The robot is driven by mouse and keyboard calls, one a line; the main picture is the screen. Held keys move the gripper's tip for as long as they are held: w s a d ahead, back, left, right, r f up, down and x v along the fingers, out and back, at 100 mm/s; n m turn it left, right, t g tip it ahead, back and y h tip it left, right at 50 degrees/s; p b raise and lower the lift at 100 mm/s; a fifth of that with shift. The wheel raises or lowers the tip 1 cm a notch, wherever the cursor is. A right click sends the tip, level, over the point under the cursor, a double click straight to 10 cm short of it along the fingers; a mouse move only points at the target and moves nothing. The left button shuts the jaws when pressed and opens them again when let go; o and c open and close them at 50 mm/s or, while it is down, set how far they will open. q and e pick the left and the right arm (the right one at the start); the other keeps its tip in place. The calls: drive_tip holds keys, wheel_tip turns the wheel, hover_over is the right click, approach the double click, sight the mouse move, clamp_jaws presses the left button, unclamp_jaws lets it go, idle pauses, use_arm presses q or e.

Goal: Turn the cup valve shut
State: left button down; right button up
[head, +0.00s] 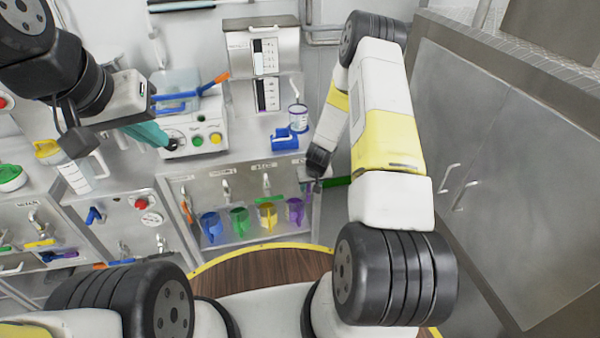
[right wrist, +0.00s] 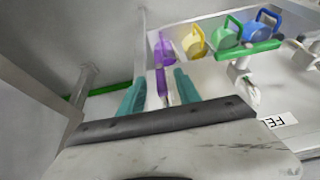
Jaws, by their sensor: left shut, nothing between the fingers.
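The steel cabinet below the bench carries a row of taps, with a blue cup (head: 211,227), a green cup (head: 240,221), a yellow cup (head: 268,215) and a purple cup (head: 295,211) beneath. My right gripper (right wrist: 159,92) is at the right end of this row. Its teal fingers are apart, and a narrow purple valve lever (right wrist: 161,80) shows between them; I cannot tell if either finger touches it. The purple cup (right wrist: 166,46) is just beyond. In the head view my right gripper hides the rightmost tap. My left gripper (head: 150,134) is shut and empty before the white console.
A green lever (right wrist: 247,50) sits on a neighbouring tap. The white console (head: 195,138) with coloured buttons, a blue tape dispenser (head: 285,139) and a white tub (head: 298,117) stand on the bench. A tall steel cabinet (head: 490,170) closes off the right side.

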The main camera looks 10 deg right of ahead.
sight(307, 193)
drive_tip(key=x, duration=0.7)
drive_tip(key=shift+w+f, duration=0.1)
drive_tip(key=shift+f, duration=0.2)
clamp_jaws()
